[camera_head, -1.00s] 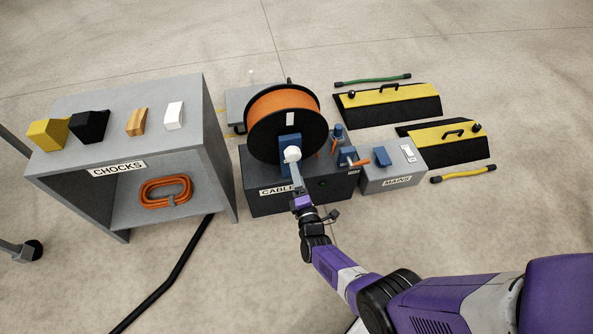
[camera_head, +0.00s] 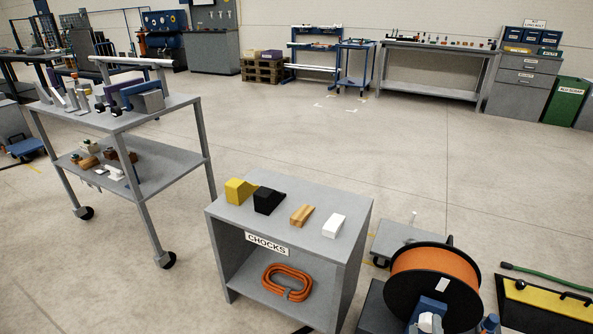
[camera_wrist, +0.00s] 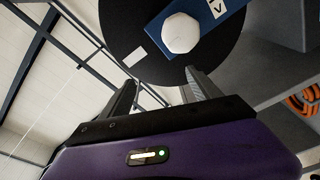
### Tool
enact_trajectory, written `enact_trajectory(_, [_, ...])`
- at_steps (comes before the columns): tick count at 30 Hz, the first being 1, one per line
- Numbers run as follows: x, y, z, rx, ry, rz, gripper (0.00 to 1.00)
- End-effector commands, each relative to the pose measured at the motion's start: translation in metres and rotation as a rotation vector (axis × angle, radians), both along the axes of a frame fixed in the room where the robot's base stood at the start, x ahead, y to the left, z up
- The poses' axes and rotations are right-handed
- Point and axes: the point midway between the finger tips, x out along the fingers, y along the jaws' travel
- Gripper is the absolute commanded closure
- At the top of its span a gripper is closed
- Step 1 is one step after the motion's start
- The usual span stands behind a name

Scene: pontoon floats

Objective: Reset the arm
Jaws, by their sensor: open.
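My gripper (camera_wrist: 162,82) shows in the wrist view with its two dark fingers apart and nothing between them. Beyond the fingertips is the black disc of the cable reel (camera_wrist: 125,35), with a blue crank bar and a white knob (camera_wrist: 181,33) on it. The knob appears above the gap between the fingers, and I see no grip on it. In the head view the orange-wound reel (camera_head: 435,275) stands at the lower right. My arm and gripper are outside the head view.
The grey chocks stand (camera_head: 345,251) holds several wedges on top and a coiled orange cable (camera_head: 287,283) below. A wheeled trolley (camera_head: 185,113) stands at the left. Open floor (camera_head: 330,140) lies behind the stand. A black and yellow ramp (camera_head: 545,310) is at the lower right.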

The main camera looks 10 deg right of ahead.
Motion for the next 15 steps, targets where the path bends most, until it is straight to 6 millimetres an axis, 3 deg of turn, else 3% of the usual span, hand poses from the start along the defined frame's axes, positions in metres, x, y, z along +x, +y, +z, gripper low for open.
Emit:
enact_trajectory(4, [-0.03, 0.005, 0.031, 0.169, -0.097, 0.108, 0.28])
enact_trajectory(8, [-0.066, 0.023, 0.055, 0.331, -0.14, 0.204, 0.28])
enact_trajectory(15, [-0.144, 0.075, 0.101, 0.621, -0.152, 0.335, 0.28])
